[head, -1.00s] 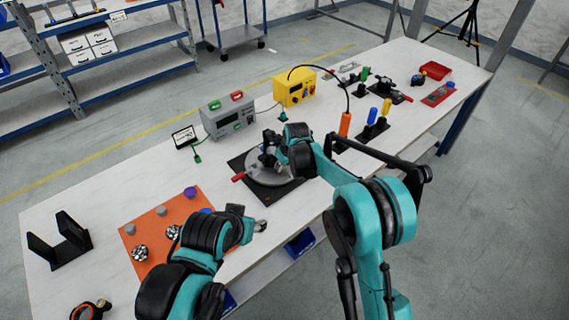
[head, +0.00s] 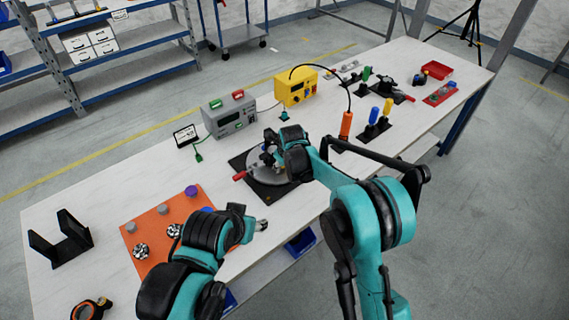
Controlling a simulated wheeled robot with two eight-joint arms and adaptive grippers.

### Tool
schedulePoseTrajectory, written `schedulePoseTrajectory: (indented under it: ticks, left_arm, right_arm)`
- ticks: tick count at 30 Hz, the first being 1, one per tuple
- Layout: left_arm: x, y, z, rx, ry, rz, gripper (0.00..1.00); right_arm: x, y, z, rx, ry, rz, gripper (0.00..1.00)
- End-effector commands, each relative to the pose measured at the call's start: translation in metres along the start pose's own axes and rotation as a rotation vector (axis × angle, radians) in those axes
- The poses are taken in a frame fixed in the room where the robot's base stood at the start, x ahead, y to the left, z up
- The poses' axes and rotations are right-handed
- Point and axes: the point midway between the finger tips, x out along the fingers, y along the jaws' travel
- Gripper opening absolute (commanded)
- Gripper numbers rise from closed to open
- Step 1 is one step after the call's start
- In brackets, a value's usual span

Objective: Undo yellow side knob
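A round grey fixture (head: 262,172) sits on a black square base plate (head: 270,194) near the table's front edge, with a red-handled lever (head: 240,175) at its left. My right gripper (head: 268,157) is at the top of this fixture, partly covered by my wrist; its fingers are too small to tell open from shut. I cannot make out a yellow side knob on the fixture.
A grey box (head: 228,117) and a yellow box (head: 295,88) stand behind the fixture. An orange mat (head: 150,217) with small knobs lies at left, beside a black bracket (head: 62,240). Upright yellow (head: 374,114) and blue (head: 387,106) handles stand at right.

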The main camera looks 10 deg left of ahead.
Motion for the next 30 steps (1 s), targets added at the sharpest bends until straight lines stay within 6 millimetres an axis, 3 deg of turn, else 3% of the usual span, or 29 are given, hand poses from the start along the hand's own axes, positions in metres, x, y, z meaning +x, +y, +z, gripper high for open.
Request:
schedulePoseTrajectory:
  ticks: [7,21,30]
  left_arm:
    - [0.000,0.000,0.000,0.000,0.000,0.000,0.48]
    - [0.000,0.000,0.000,0.000,0.000,0.000,0.48]
    - [0.000,0.000,0.000,0.000,0.000,0.000,0.48]
  right_arm:
    - [-0.013,0.000,0.000,0.000,0.000,0.000,0.48]
    - [-0.105,0.000,0.000,0.000,0.000,0.000,0.48]
    - [-0.120,0.000,0.000,0.000,0.000,0.000,0.48]
